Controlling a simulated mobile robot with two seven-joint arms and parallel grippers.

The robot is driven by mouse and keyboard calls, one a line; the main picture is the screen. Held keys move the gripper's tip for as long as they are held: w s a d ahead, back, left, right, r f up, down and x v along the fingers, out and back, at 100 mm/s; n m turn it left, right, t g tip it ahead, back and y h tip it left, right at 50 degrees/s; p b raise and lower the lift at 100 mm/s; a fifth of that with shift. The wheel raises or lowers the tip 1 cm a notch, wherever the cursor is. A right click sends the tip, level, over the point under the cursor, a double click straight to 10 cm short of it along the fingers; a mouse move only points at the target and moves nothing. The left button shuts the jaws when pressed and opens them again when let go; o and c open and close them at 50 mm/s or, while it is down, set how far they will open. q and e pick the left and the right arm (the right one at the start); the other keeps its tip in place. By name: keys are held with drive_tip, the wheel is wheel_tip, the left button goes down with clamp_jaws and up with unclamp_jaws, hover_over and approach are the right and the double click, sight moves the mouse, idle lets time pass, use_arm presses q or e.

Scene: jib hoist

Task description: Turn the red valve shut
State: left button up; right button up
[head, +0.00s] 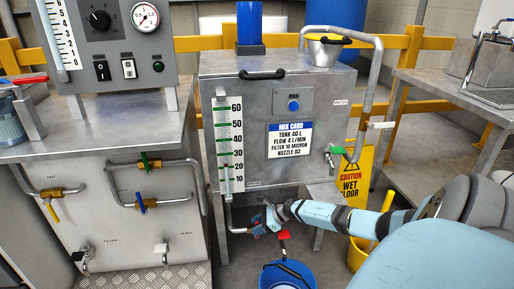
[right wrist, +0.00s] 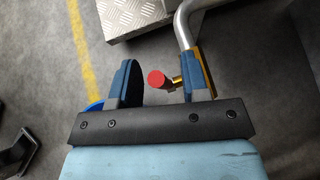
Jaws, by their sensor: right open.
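The red valve handle (head: 284,235) shows low under the grey tank, above the blue bucket. In the right wrist view the red handle (right wrist: 156,79) lies between the fingers, with a brass stem (right wrist: 176,82) to its right. My right gripper (head: 265,220) is at the drain pipe; in the right wrist view my right gripper (right wrist: 162,78) is open. The handle shows clear gaps to the left finger. The right finger overlaps the brass valve body and pipe; I cannot tell whether they touch. My left gripper is not in view.
The blue bucket (head: 287,275) stands below the valve. The grey tank (head: 220,90) is above, with a green-handled tap (head: 333,150) on its right. A yellow wet-floor sign (head: 355,185) stands behind my right arm. A metal bench (head: 90,130) is at left.

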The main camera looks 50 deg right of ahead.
drive_tip(key=shift+r, duration=0.45)
use_arm(q)
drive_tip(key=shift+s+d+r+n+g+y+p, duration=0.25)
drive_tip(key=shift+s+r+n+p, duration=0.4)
drive_tip(key=shift+p, duration=0.8)
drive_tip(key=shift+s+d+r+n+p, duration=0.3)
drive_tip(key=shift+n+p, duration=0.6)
drive_tip(key=shift+p, duration=0.6)
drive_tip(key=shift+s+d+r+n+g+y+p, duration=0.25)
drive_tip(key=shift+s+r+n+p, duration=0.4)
drive_tip(key=shift+p, duration=0.8)
use_arm(e)
wheel_tip(320, 180, up, 19)
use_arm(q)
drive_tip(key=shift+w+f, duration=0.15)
